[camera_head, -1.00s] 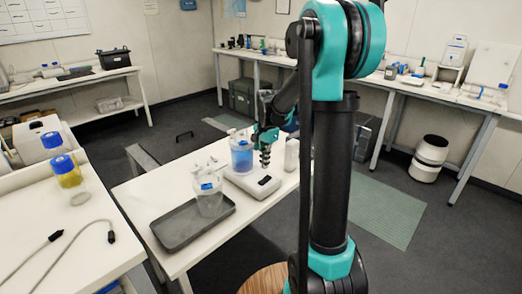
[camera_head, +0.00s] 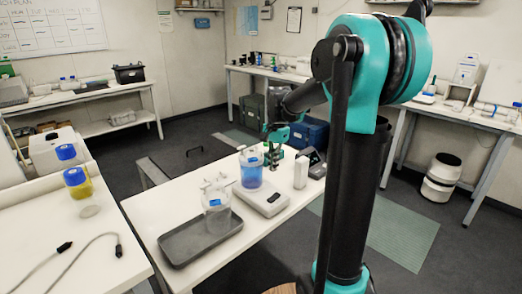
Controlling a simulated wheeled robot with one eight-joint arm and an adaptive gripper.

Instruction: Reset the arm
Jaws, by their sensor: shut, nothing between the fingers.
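My gripper (camera_head: 272,157) is at the end of my teal and black arm, above the white table (camera_head: 155,203). It is shut and holds nothing. It is just right of a clear vessel of blue liquid (camera_head: 251,171), over the back part of a white device with a dark display (camera_head: 262,200). I cannot tell whether the fingertips touch anything.
A clear lidded vessel (camera_head: 216,216) stands in a dark grey tray (camera_head: 178,250). A white upright box (camera_head: 301,172) is right of the device. The floor right of the table is clear.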

